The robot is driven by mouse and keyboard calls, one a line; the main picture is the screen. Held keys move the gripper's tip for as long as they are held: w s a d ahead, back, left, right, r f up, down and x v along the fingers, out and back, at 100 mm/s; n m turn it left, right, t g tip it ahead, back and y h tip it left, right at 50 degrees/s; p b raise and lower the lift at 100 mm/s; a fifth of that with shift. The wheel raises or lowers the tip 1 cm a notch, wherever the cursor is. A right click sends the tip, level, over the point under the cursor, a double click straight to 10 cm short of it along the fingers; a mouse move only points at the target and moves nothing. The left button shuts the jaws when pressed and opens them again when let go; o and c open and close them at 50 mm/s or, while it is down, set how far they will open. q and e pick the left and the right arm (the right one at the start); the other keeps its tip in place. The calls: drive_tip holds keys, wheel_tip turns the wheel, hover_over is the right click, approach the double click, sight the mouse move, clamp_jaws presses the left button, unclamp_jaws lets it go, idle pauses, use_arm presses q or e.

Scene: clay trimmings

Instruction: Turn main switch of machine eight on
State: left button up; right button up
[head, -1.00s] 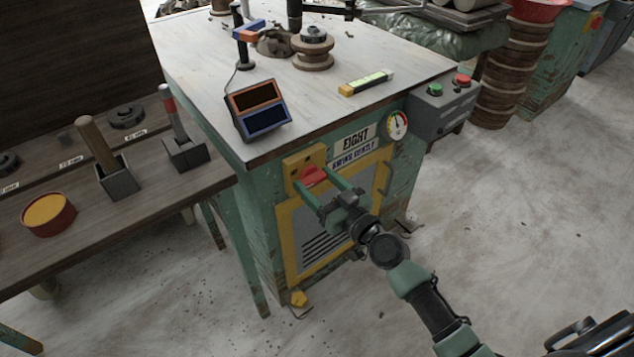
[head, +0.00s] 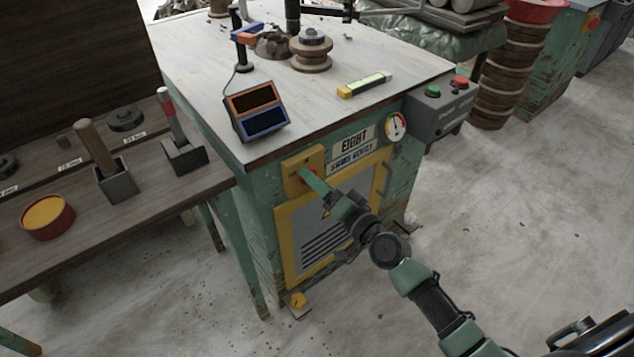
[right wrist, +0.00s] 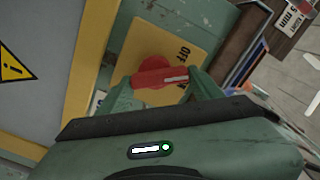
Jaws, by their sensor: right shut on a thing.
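Machine eight (head: 232,200) is a green cabinet with an "EIGHT" sign (head: 356,142) on its front. Its main switch is a red rotary knob (right wrist: 158,72) on a yellow plate (right wrist: 180,38) at the upper left of that front. "OFF" is printed on the plate beside the knob in the right wrist view; any other lettering is mostly hidden. My right gripper (head: 309,180) is shut on the knob's bar-shaped handle, one finger on each end side. In the head view its fingers cover most of the knob. My left gripper is not in view.
A yellow-framed vented door (head: 284,245) lies below the switch. A gauge (head: 394,127) and a grey box with green and red buttons (head: 440,108) sit to the right. A wooden bench (head: 90,215) with tools stands left.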

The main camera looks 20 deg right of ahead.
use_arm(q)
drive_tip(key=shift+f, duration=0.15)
use_arm(e)
drive_tip(key=m, duration=0.7)
drive_tip(key=shift+w+d+f, duration=0.1)
drive_tip(key=shift+d, duration=0.15)
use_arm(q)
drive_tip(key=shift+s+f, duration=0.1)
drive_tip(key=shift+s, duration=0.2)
use_arm(e)
drive_tip(key=o, duration=1.4)
drive_tip(key=shift+c, duration=0.2)
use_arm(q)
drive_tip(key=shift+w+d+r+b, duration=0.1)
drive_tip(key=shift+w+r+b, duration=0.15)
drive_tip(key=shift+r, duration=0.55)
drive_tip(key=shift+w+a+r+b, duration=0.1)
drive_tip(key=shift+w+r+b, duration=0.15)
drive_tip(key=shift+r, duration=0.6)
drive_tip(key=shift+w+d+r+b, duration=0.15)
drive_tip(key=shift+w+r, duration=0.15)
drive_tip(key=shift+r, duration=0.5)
use_arm(e)
drive_tip(key=v, duration=0.8)
